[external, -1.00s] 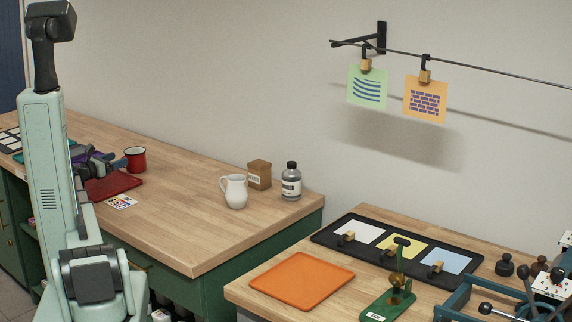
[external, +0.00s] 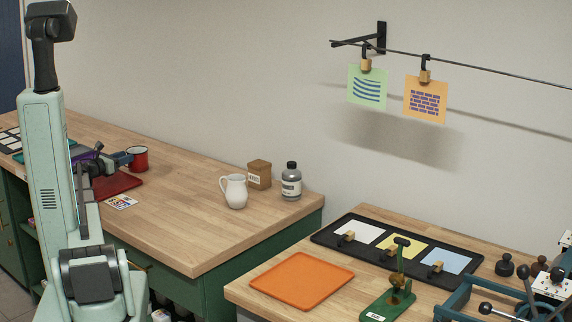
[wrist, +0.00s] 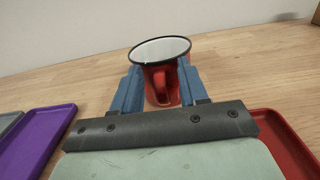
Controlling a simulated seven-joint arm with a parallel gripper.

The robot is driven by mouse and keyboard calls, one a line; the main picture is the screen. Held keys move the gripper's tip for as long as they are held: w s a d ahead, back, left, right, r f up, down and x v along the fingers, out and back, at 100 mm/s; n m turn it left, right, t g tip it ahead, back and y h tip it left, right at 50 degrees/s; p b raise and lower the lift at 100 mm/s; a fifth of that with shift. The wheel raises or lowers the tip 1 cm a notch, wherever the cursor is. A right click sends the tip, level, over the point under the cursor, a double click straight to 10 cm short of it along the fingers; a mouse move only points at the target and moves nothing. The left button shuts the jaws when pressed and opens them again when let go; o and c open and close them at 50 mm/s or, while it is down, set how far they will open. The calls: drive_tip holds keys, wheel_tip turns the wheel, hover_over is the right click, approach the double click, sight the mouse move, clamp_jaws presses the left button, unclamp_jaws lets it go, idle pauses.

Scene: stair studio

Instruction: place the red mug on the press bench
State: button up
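The red mug (external: 139,159) stands upright on the left wooden bench, its white inside and dark rim showing in the wrist view (wrist: 160,50). Its handle (wrist: 160,88) faces my gripper. My gripper (external: 124,158) is low over the bench at the mug's left side. In the wrist view, its blue fingers (wrist: 159,70) are apart, one on each side of the handle, with their tips at the mug's sides. Whether they touch the mug is unclear. The press bench (external: 345,223) is the separate wooden-topped bench at right, with the mug not on it.
A red tray (external: 120,184) lies near the mug; a purple tray (wrist: 35,140) is at left in the wrist view. A white pitcher (external: 235,192), cardboard box (external: 259,175) and bottle (external: 291,184) stand farther right. The press bench holds an orange tray (external: 301,280) and green stand (external: 388,304).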

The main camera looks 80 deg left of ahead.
clamp_jaws()
drive_tip(key=shift+r, duration=0.1)
idle(0.6)
wheel_tip(320, 180, up, 10)
drive_tip(key=shift+f, duration=0.25)
idle(0.8)
drive_tip(key=shift+r, duration=0.1)
